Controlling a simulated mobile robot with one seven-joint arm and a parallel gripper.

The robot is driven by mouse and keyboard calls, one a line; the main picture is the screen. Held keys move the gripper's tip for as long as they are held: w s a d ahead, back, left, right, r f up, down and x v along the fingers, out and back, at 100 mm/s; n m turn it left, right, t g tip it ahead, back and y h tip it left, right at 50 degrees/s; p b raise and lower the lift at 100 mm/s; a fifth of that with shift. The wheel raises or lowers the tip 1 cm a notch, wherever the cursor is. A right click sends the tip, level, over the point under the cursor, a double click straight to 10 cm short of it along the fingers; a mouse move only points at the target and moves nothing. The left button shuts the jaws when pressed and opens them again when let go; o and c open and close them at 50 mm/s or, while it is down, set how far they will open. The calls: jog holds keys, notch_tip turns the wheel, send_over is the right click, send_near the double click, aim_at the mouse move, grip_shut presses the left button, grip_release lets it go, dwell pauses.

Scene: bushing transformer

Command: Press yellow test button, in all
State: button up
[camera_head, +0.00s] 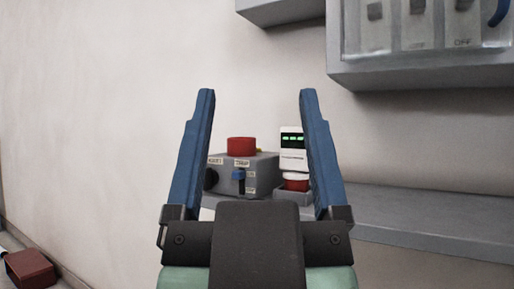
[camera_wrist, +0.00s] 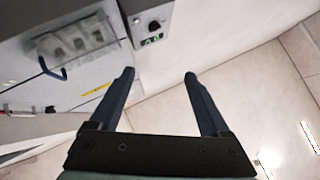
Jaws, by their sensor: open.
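My gripper (camera_head: 256,92) is open and empty, its two blue fingers pointing up and spread apart. It also shows open in the wrist view (camera_wrist: 159,73). Between the fingers in the head view, farther back, is a grey control box (camera_head: 265,178) with a large red button (camera_head: 241,146) on top and a blue switch (camera_head: 238,176) on its front. A small yellow bit (camera_head: 259,151) shows just behind the red button; I cannot tell whether it is the yellow test button. No finger visibly touches the box.
A grey ledge (camera_head: 430,212) runs right. A switch cabinet (camera_head: 420,72) hangs upper right. A red block (camera_head: 31,269) lies lower left.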

grip_shut()
dwell(1.5)
